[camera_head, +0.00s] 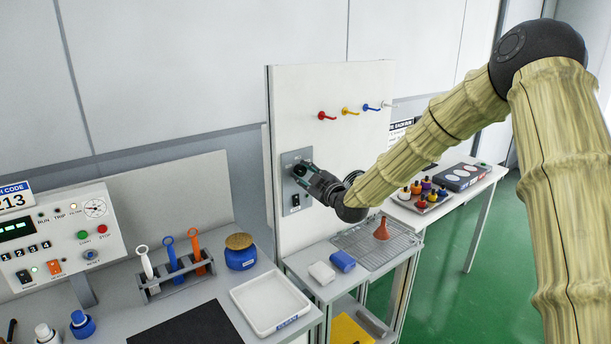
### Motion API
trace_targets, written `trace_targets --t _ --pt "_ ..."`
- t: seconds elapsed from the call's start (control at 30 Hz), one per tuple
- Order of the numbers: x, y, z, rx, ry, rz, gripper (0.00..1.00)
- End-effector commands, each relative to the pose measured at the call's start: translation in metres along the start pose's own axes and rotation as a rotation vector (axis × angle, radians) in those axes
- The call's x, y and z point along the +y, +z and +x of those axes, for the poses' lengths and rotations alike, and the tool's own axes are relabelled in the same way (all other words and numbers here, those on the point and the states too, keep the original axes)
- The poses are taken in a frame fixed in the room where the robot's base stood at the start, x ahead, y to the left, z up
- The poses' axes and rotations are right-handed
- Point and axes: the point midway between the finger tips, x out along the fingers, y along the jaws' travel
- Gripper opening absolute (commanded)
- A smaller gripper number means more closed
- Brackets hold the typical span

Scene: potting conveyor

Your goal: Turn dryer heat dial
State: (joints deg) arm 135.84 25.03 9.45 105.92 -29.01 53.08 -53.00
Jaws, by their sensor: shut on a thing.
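The dryer heat dial (299,170) is a small dark knob on a grey plate (289,192) fixed to the white upright panel. My gripper (305,172) reaches in from the right and is shut on the dial. Its fingers cover much of the dial, so its pointer and any markings are hidden. A small black switch (295,200) sits below the dial on the same plate.
Coloured hooks (346,111) stick out of the panel above my arm. A control box (60,236) and white tray (270,301) are at left.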

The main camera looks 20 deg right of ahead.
Motion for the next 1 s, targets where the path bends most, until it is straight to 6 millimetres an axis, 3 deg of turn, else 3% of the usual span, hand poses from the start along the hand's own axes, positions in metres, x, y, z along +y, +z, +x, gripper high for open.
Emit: trace_targets --t 0.37,1.0 --pt "-0.001 0.0009 -0.0001 -0.008 -0.008 0.13 0.08" --pt "-0.0004 0.0011 -0.0004 -0.05 -0.049 0.714 0.07"
